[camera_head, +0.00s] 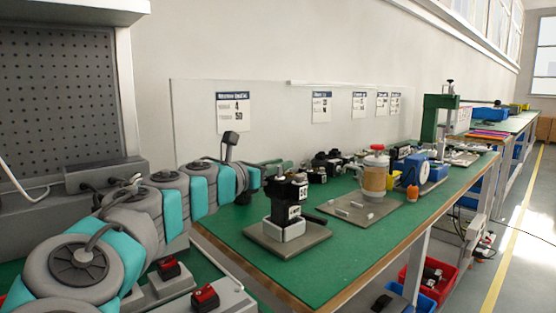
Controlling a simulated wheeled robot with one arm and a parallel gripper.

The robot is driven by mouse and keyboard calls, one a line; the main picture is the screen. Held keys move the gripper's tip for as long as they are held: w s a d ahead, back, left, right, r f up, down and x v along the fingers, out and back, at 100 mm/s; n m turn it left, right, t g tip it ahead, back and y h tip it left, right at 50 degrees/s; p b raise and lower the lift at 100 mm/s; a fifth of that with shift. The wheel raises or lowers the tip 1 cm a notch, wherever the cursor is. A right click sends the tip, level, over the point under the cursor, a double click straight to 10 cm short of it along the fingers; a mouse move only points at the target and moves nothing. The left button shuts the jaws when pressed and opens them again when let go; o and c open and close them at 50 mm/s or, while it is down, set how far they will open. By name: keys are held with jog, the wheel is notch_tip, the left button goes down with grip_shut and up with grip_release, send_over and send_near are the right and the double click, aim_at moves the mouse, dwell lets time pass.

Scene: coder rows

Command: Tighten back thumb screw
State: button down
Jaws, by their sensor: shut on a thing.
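A black coder (291,192) with white labels, one reading 50, stands upright in a pale block (286,230) on a grey base plate (262,236). My gripper (272,177) reaches in from the left and meets the upper left, rear side of the coder. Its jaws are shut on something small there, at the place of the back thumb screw. The screw itself is hidden by the jaws and too small to make out. My arm's grey and teal links fill the lower left of the view.
The green bench (345,250) is clear in front of the coder. A second plate (350,211) with small metal parts and a glass jug (375,175) stand to the right. Dark parts crowd the back. Red switch boxes (205,297) sit at the lower left.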

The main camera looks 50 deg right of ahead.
jog(key=shift+s+a+m+g+y+p, duration=0.1)
jog(key=shift+s+m+g+y+p, duration=0.15)
jog(key=shift+m+g+y+p, duration=0.8)
jog(key=shift+s+a+m+g+h+p, duration=0.1)
jog(key=shift+s+m+g+p, duration=0.3)
jog(key=shift+m+g, duration=1.4)
jog(key=shift+s+m+g+y+p, duration=0.15)
jog(key=shift+m+g+y+p, duration=0.55)
jog(key=shift+g, duration=1.55)
jog(key=c, duration=1)
grip_release()
